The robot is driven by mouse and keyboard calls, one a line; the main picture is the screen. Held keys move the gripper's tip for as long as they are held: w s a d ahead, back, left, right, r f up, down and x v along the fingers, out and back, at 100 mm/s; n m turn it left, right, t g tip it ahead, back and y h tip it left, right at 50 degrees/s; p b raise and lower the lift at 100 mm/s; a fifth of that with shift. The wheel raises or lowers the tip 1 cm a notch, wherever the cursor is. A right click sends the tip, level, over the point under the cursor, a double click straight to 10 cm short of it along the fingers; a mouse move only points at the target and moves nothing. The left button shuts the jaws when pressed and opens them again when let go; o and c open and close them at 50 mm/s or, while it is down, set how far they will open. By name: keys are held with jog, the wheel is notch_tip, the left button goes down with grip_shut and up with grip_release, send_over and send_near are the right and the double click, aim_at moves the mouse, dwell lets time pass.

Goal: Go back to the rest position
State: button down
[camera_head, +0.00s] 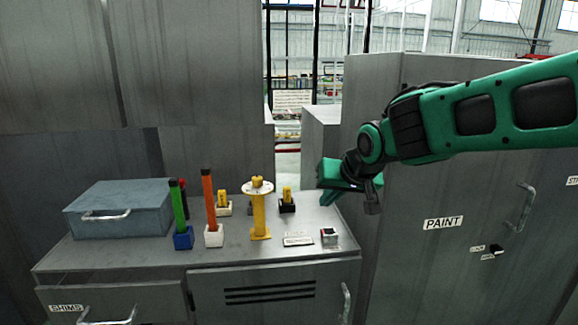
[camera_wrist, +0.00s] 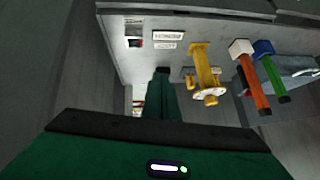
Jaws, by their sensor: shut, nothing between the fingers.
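My gripper (camera_head: 328,197) is held above the right end of the grey workbench top (camera_head: 120,252), at the end of my green arm. In the wrist view my gripper (camera_wrist: 162,72) shows as narrow green fingers with dark tips, shut together with nothing between them. It is apart from the items on the bench.
A grey-blue toolbox (camera_head: 120,208), a green stick (camera_head: 178,207), an orange stick (camera_head: 209,195) and a yellow flanged post (camera_head: 260,213) stand on the bench. Small yellow pieces sit behind. A tall grey cabinet labelled PAINT (camera_head: 443,223) stands at the right.

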jog(key=s+d+f+m+g+h, duration=0.25)
jog(key=s+d, duration=0.45)
jog(key=d, duration=0.5)
jog(key=s+d+f+m+g+h, duration=0.1)
jog(key=s+d+f, duration=0.2)
jog(key=s+d, duration=0.65)
jog(key=s+d+f+m+g, duration=0.2)
jog(key=s+d, duration=0.3)
jog(key=s, duration=0.4)
jog(key=s+d+f+m+g, duration=0.1)
jog(key=s+d+f+g, duration=0.1)
jog(key=s+d, duration=0.3)
jog(key=s+f+y, duration=0.1)
jog(key=s, duration=0.3)
jog(key=shift+s+f+m, duration=0.2)
jog(key=shift+s+m, duration=0.05)
jog(key=shift+m, duration=0.1)
jog(key=shift+a, duration=0.1)
